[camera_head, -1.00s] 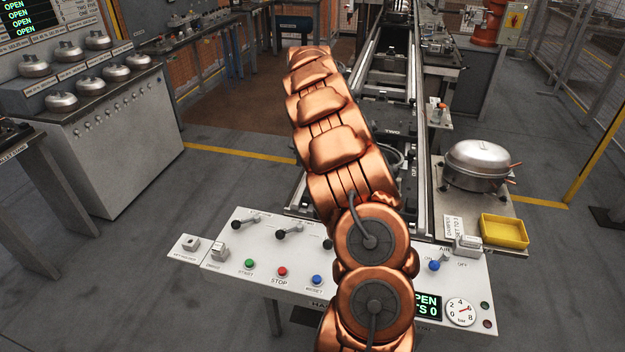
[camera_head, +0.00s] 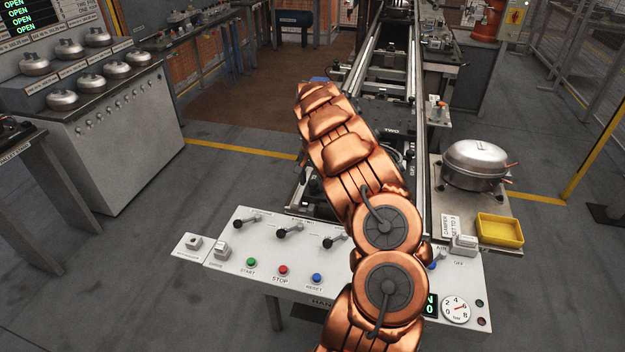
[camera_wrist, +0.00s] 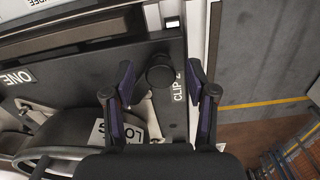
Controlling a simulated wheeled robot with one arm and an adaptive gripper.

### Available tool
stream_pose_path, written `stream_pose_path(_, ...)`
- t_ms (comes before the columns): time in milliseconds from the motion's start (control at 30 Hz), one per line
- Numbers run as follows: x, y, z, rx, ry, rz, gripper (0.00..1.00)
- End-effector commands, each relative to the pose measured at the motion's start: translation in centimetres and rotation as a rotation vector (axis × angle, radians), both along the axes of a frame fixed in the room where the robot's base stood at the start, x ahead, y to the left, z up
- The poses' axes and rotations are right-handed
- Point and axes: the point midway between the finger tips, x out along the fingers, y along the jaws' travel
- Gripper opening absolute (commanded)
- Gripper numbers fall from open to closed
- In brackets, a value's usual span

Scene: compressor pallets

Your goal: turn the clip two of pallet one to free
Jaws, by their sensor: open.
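In the wrist view, pallet one (camera_wrist: 60,72) is a dark plate marked ONE at the left. Clip two (camera_wrist: 160,74) shows as a round black knob beside the printed label CLIP 2, near the plate's right edge. My gripper (camera_wrist: 161,80) is open, with one finger left of the knob and one right of it, over the label. I cannot tell whether either finger touches the knob. A white tag reading LO (camera_wrist: 101,131) is partly hidden by the gripper. In the head view my arm hides the gripper and clip two.
Pallet two (camera_head: 378,113) lies farther along the conveyor. A white control panel (camera_head: 262,232) with levers and buttons stands in front. A silver compressor (camera_head: 474,163) and a yellow tray (camera_head: 499,230) sit on the right. Open floor lies left of the conveyor.

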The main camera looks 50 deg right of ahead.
Motion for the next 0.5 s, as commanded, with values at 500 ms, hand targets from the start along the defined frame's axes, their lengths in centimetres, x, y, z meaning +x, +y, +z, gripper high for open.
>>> stream_pose_path(500, -0.01, 0.06, -0.13, 0.002, 0.001, 0.001, 0.3)
